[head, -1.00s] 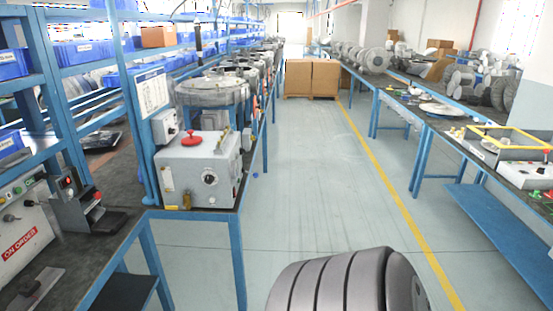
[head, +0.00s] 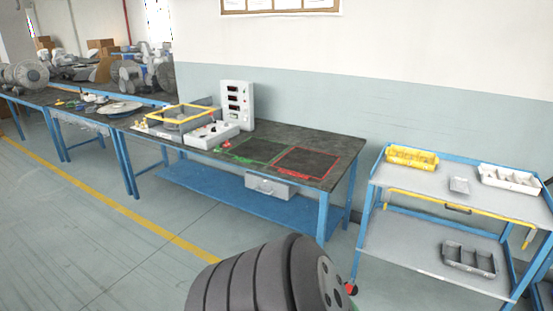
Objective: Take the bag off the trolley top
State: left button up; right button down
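The trolley (head: 415,182) stands at the right, against the wall. It has a pale top in a blue frame, with a yellow bar along its front. A small, flat, greyish packet (head: 459,186), which looks like the bag, lies on the top, right of the middle. It lies apart from a yellow bin (head: 411,158) on its left and a white divided tray (head: 510,178) on its right. Neither of my grippers can be made out. A dark ribbed part of my own body fills the bottom middle.
A grey divided tray (head: 469,259) sits on the trolley's lower shelf. A dark-topped bench (head: 300,138) with red and green marked squares stands left of the trolley, with a gap between them. Open floor lies in front, with a yellow line (head: 120,205).

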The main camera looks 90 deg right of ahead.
aim_at(460, 184)
jog(key=z, duration=4)
